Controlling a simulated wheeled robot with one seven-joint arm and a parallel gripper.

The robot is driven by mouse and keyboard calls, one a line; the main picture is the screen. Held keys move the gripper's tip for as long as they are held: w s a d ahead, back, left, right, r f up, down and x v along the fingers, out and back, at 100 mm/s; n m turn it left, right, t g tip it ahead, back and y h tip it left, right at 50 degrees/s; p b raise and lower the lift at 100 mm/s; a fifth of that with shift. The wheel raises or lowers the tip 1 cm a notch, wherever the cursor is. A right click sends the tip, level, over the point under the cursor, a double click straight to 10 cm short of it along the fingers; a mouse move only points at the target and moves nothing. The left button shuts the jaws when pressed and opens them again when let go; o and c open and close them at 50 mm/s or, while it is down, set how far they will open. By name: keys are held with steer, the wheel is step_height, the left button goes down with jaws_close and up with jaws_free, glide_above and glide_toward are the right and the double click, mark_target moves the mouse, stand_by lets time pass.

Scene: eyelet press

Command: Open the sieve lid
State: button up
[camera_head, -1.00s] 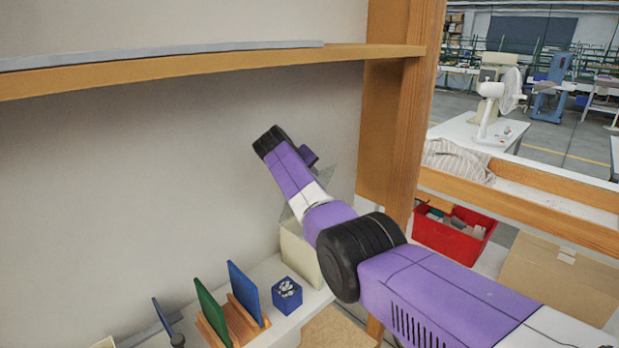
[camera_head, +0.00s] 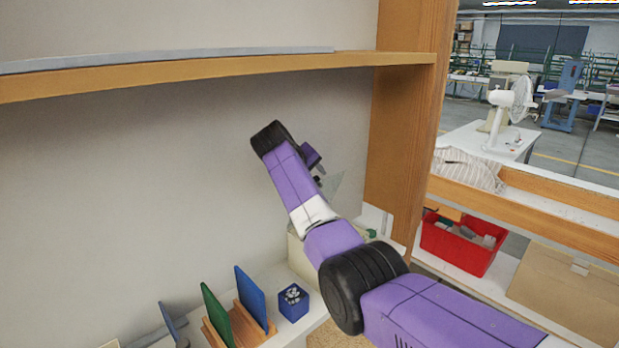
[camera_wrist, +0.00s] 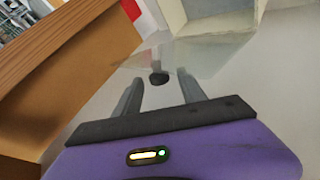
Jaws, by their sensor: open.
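A clear, see-through lid (camera_wrist: 205,54) with a small dark knob (camera_wrist: 158,79) shows in the wrist view. My gripper (camera_wrist: 160,77) is open, with one grey finger on each side of the knob; I cannot tell whether either finger touches it. In the head view the lid (camera_head: 333,187) shows as a faint tilted panel beside my gripper (camera_head: 319,178), above a pale box (camera_head: 299,257). The box (camera_wrist: 222,22) is also at the top of the wrist view. My arm hides much of the box and lid in the head view.
A wooden post (camera_head: 405,150) stands right of my gripper, and a shelf (camera_head: 200,77) runs above it. A red bin (camera_head: 462,242) is at right.

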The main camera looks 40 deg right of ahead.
steer(key=shift+v, duration=1.4)
